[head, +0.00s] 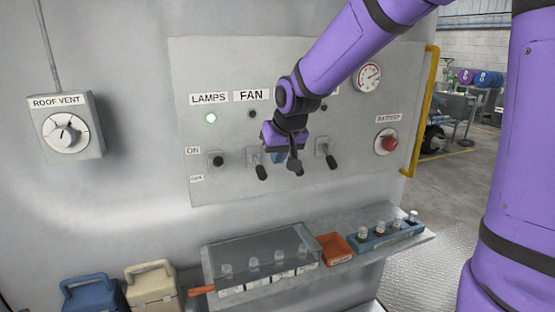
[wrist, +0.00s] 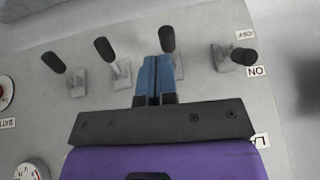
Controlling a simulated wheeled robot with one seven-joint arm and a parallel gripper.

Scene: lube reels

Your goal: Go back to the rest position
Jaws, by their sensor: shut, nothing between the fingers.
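My gripper (head: 278,157) is in front of the grey switch panel (head: 385,200), its blue fingers (wrist: 155,75) pressed together and empty. The fingers point toward the panel, between the second and third levers in the head view. The lamps lever (head: 216,161) is at the left, by an ON label, with a green light (head: 210,118) lit above it. The fan lever (head: 261,172), a third lever (head: 295,166) and a fourth lever (head: 331,161) hang to its right. In the wrist view the fingertips appear just beside the fan lever (wrist: 167,40); I cannot tell whether they touch.
A shelf (head: 405,238) below holds a clear-lidded box (head: 262,262), an orange tray (head: 335,248) and a blue rack (head: 385,236) with bottles. A roof vent dial (head: 66,132) is at the left. A yellow rail (head: 421,110) edges the panel at the right.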

